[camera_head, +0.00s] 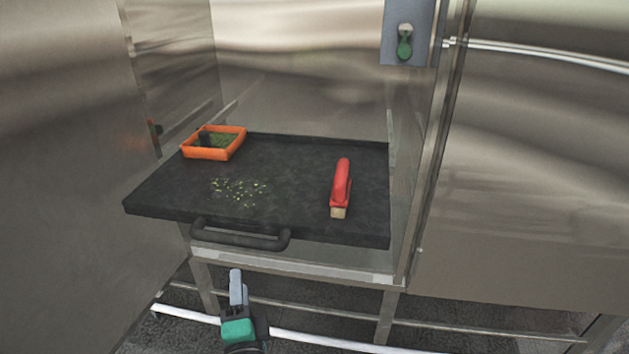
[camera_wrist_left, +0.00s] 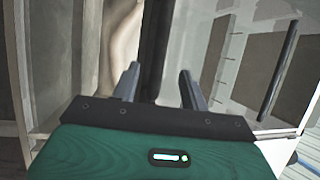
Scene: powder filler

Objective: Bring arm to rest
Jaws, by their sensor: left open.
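My left gripper (camera_head: 238,288) is low in front of the black tray, below its handle, in the head view. In the left wrist view its two fingers (camera_wrist_left: 160,85) stand apart with nothing held between them. My right gripper is in neither view.
A black tray (camera_head: 290,165) with a front handle (camera_head: 240,237) rests on a metal stand (camera_head: 310,268) inside a steel cabinet. On it are an orange bin (camera_head: 213,153), scattered yellow-green bits (camera_head: 240,192) and a red-handled brush (camera_head: 341,185). A steel panel (camera_head: 540,170) stands at right.

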